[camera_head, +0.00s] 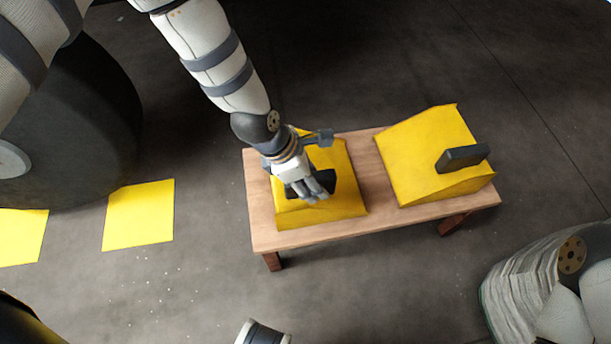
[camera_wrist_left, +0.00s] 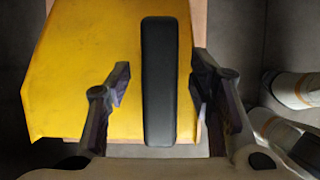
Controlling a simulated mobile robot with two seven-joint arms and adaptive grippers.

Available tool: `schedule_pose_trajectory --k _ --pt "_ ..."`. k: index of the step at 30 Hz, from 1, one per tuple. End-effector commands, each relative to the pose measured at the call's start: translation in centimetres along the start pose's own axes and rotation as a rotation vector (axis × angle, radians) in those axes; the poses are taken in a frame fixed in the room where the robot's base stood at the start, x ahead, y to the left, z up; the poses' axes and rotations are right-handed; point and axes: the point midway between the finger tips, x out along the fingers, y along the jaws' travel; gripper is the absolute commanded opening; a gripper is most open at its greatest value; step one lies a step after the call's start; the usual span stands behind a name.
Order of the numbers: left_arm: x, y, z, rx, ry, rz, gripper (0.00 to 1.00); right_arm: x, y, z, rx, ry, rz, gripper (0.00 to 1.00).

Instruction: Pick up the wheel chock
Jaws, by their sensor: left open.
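A yellow wheel chock (camera_head: 335,207) with a black handle sits on the left half of a small wooden table. My left gripper (camera_head: 312,190) is over this chock, at its black handle. In the left wrist view the black handle (camera_wrist_left: 160,85) stands between the two spread fingers (camera_wrist_left: 160,98), with a visible gap on the left side and a smaller one on the right. The yellow body (camera_wrist_left: 85,75) shows behind the fingers. A second yellow wheel chock (camera_head: 420,150) with a black handle (camera_head: 463,158) sits on the right half of the table. My right gripper is out of view.
The wooden table (camera_head: 258,212) has a bare strip between the chocks. A large black tyre (camera_head: 90,120) stands at the left. Flat yellow squares (camera_head: 139,215) lie on the grey floor beside it.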

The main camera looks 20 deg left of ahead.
Motion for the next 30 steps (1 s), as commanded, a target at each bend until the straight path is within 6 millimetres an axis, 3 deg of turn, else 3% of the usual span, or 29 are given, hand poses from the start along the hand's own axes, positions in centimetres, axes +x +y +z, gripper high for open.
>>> schedule_pose_trajectory --k 4,11,23,30 --pt "0.0 0.0 0.0 0.000 0.000 0.000 0.48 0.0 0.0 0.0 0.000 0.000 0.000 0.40" --pt "0.0 0.0 0.0 0.000 0.000 0.000 0.00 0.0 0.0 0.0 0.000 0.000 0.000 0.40" --pt "-0.2 0.1 0.2 0.003 -0.002 0.003 0.00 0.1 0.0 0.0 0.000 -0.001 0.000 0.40" --pt "-2.4 0.2 1.2 0.001 -0.005 0.006 0.00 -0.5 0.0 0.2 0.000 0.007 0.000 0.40"
